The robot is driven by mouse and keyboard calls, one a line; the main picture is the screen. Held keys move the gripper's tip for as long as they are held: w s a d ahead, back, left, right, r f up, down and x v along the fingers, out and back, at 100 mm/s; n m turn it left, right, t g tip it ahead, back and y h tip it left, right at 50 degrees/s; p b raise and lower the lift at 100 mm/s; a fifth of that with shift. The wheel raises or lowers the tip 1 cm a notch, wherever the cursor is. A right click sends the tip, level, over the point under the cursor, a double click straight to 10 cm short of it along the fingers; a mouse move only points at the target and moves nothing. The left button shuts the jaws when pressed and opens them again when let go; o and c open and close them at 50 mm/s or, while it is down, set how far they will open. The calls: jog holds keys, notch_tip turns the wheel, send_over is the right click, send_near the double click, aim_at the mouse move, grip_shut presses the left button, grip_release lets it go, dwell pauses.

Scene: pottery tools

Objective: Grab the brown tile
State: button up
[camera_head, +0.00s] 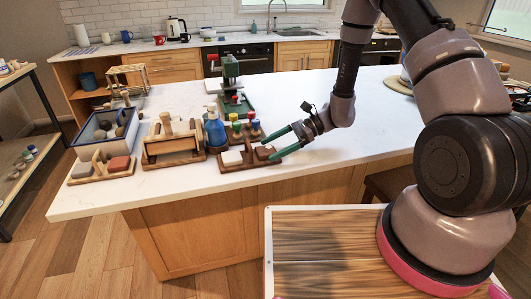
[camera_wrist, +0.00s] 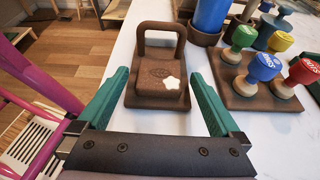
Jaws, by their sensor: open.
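The brown tile (camera_head: 265,153) lies in a small wooden holder (camera_head: 236,168) near the front edge of the white counter. In the wrist view the brown tile (camera_wrist: 152,92) shows a stamped mark and a white star-shaped patch on top, with a brown arched handle behind it. My gripper (camera_head: 268,149) is open with green fingers reaching in from the right. In the wrist view my gripper (camera_wrist: 158,76) has one finger on each side of the tile, with visible gaps and nothing held.
A white tile (camera_head: 231,157) sits in the same holder. A blue bottle (camera_head: 215,130) and a block of coloured stamps (camera_head: 241,131) stand close behind. A second holder with a reddish tile (camera_head: 118,164) is at far left.

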jog(key=shift+s+a+f, duration=0.1)
jog(key=shift+a, duration=0.15)
jog(key=c, duration=1.4)
